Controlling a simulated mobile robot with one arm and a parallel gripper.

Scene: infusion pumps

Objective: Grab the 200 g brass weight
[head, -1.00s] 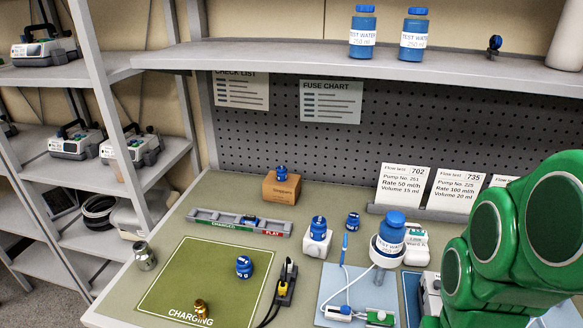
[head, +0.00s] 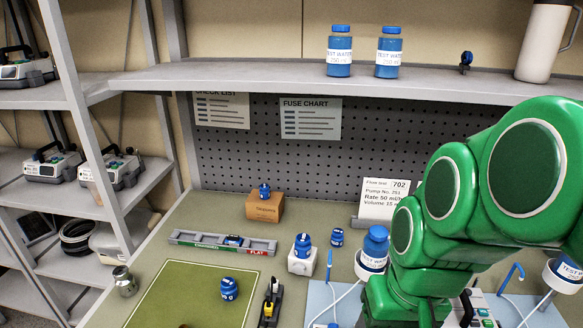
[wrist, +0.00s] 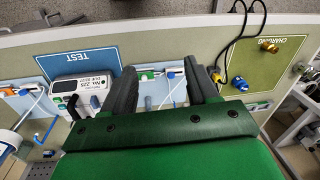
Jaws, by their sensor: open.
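A small brass weight (wrist: 268,45) stands on the green charging mat (wrist: 244,72) in the wrist view; its marking is too small to read. In the head view only a sliver of brass shows at the bottom edge of the same mat (head: 178,290). My gripper (wrist: 162,76) is open and empty. Its two dark fingers hang over the bench near the blue test mat (wrist: 80,62), well to the left of the brass weight in the wrist view. In the head view my green arm hides the gripper.
A blue object (head: 230,289) sits on the charging mat, and a steel weight (head: 124,281) stands left of it. A black and yellow cable connector (head: 271,299) lies at the mat's right edge. A pump (wrist: 85,87) stands on the test mat. A shelf (head: 300,80) overhangs the bench.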

